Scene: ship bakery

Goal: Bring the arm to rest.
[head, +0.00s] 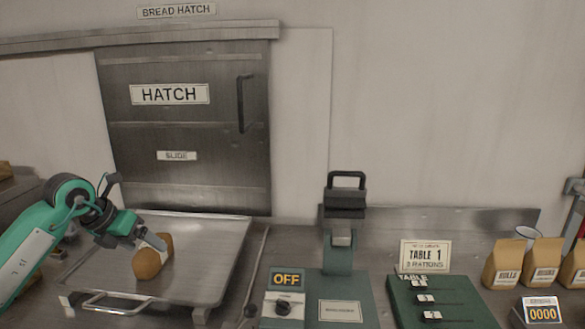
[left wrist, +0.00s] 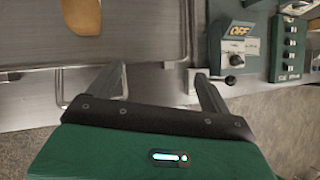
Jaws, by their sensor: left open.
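My left gripper (head: 146,240) is at the left in the head view, above the metal tray (head: 205,275). Its fingertips overlap a brown loaf (head: 150,263) that lies on the tray. In the left wrist view my left gripper's two fingers (left wrist: 160,82) are spread apart with nothing between them. The loaf (left wrist: 81,15) shows at the upper left there, clear of the fingers. I cannot make out my right gripper.
A closed hatch (head: 190,125) stands behind the tray. A green switch box (head: 283,305) reading OFF and a dark-handled press (head: 345,225) are mid-counter. A green table panel (head: 440,300), paper bags (head: 508,262) and a counter display (head: 540,311) are at the right.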

